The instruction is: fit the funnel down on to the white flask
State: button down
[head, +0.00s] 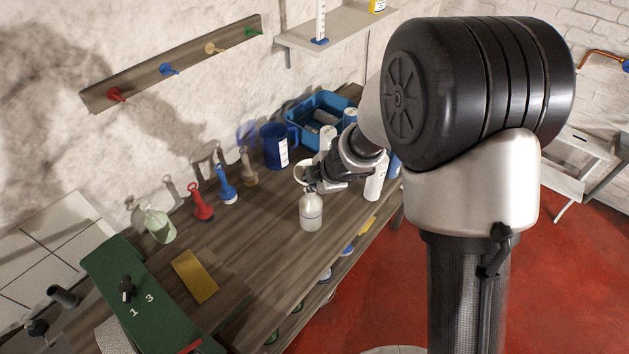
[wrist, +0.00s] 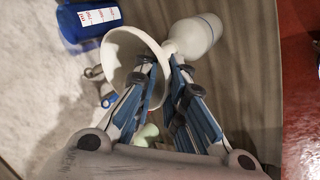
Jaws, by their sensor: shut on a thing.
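The white flask (head: 311,213) stands upright on the wooden bench near its front edge; it also shows in the wrist view (wrist: 197,36). The white funnel (wrist: 116,45) is in my gripper (wrist: 161,68), its wide rim turned to the left of the flask in the wrist view. In the head view the funnel (head: 301,171) is above the flask's neck, with my gripper (head: 312,180) beside it. My fingers are shut on the funnel. They hide its lower part, so I cannot tell whether its spout touches or enters the neck.
A blue jug (head: 275,149) and a blue crate (head: 297,121) stand behind. White bottles (head: 374,186) stand right of my gripper. A yellow pad (head: 195,276) lies front left.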

jog(key=shift+f+b, duration=1.05)
jog(key=shift+f, duration=0.2)
jog(key=c, duration=1.6)
grip_release()
jog(key=shift+o, duration=0.2)
jog(key=v, duration=1.2)
